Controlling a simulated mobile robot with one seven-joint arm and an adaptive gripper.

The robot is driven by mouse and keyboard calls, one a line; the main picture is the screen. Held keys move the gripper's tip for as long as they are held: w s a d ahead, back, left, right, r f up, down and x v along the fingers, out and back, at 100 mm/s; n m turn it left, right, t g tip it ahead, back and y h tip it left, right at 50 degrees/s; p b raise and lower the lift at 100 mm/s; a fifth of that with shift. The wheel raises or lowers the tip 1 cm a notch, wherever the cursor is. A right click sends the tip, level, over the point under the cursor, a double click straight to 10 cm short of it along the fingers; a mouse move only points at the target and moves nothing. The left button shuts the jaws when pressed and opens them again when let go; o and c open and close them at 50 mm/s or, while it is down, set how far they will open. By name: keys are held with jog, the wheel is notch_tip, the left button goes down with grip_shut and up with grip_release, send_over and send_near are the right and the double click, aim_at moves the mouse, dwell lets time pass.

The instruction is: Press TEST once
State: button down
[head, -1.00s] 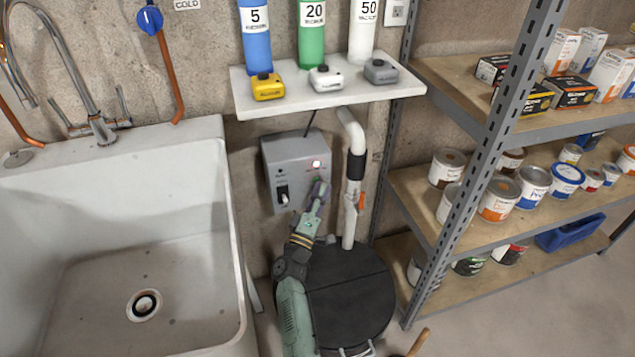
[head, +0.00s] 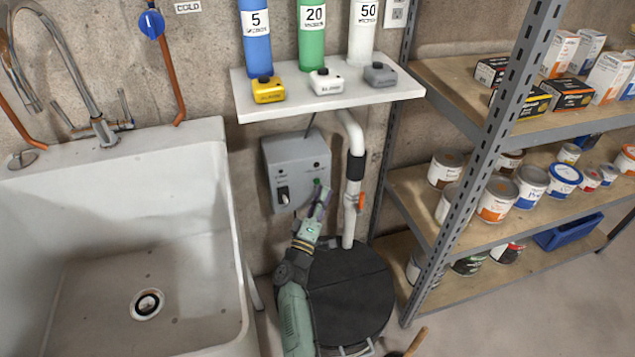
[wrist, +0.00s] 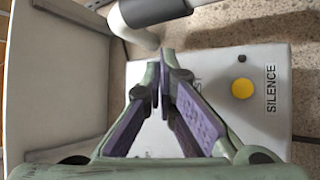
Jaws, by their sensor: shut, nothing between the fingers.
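A grey control box (head: 291,160) hangs on the wall below the small shelf. Its lamp (head: 316,164) is dark. A small green spot (head: 317,181), perhaps a button, shows on its face just above my fingertips. My gripper (head: 321,190) is shut and empty, in front of the lower right of the box. In the wrist view my closed fingers (wrist: 165,65) cover part of the box face (wrist: 225,65), with a partly hidden label beside them. I cannot read TEST there. A yellow button (wrist: 243,88) beside the word SILENCE is clear of the fingers.
A black switch (head: 283,195) is at the box's lower left. A white pipe (head: 350,215) runs close right of my gripper, down to a black round lid (head: 350,290). A sink (head: 130,240) stands left, metal shelving (head: 465,185) right. The small shelf (head: 330,98) overhangs the box.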

jog(key=s+p, duration=0.1)
jog(key=s+d+p, duration=0.1)
jog(key=s, duration=0.1)
jog(key=s+p, duration=0.1)
jog(key=shift+s+d, duration=0.3)
jog(key=shift+s, duration=0.05)
dwell(0.7)
